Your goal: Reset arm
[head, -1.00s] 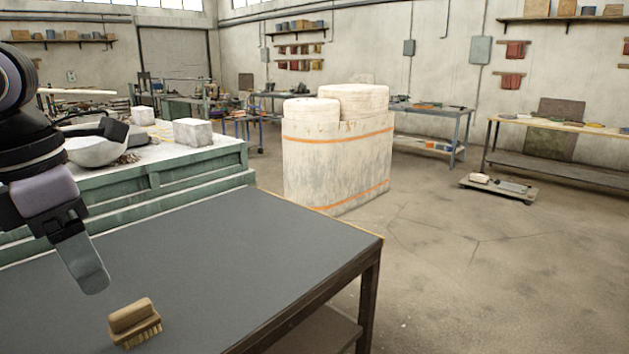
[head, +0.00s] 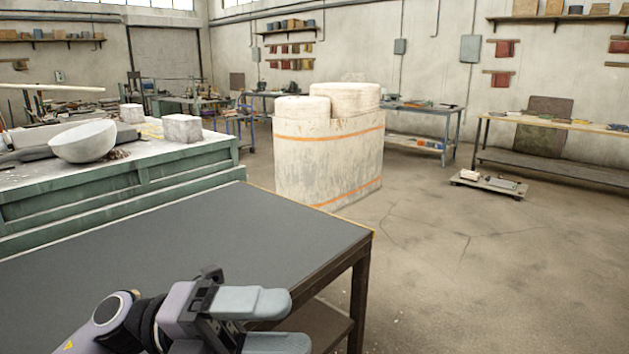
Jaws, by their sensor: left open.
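My left gripper (head: 290,322) is at the bottom of the head view, over the front part of the dark-topped table (head: 190,240). Its two grey fingers point right and stand apart, with nothing seen between them. Its arm comes in from the lower left and covers part of the tabletop. My right gripper is not in view. A pale round bowl (head: 83,142) rests tilted on the green bench (head: 190,163) behind the table, well away from the gripper.
Two pale blocks (head: 182,128) sit on the green bench. A large whitish bin (head: 330,160) with orange bands stands beyond the table. A low trolley (head: 488,183) is on the floor at right. The visible tabletop behind my arm is bare.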

